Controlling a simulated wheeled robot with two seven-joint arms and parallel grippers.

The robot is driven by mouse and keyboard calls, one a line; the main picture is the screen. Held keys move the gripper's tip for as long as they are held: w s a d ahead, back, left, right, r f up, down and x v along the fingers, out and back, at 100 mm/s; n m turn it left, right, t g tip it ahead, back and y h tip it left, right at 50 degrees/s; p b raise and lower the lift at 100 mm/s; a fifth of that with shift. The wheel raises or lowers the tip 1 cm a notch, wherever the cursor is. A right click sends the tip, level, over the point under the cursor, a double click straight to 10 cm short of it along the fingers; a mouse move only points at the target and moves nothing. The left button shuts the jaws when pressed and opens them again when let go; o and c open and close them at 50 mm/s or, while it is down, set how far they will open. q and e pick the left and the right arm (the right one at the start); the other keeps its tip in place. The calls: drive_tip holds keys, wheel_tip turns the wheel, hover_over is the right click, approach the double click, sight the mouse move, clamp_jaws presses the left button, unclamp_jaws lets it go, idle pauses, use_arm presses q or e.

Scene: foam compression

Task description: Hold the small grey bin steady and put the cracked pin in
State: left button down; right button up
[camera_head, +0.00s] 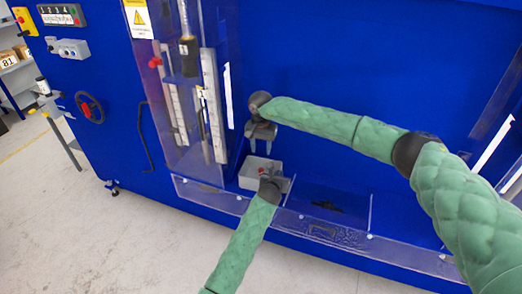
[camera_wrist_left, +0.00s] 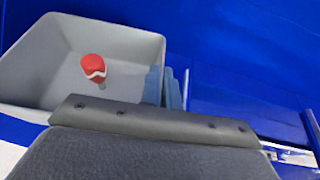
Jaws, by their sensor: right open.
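The small grey bin (camera_head: 250,181) stands upright at the machine's lower ledge, and its open inside fills the upper left of the left wrist view (camera_wrist_left: 40,65). The cracked pin, red with a white zigzag line (camera_wrist_left: 93,67), is inside the bin's outline; a small red spot shows there in the head view (camera_head: 262,171). Whether it touches the floor is unclear. My left gripper (camera_head: 284,184) is at the bin's right side, its bluish fingers (camera_wrist_left: 164,87) closed about the right wall. My right gripper (camera_head: 261,136) is open and empty, above the bin.
A clear low guard (camera_head: 370,243) runs along the machine's front edge, with a dark recess (camera_head: 325,206) right of the bin. A clear upright panel (camera_head: 192,110) with rails stands left of my right gripper. The grey floor at lower left is free.

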use_arm(q)
drive_tip(key=c, duration=1.6)
unclamp_jaws()
drive_tip(key=shift+o, duration=0.2)
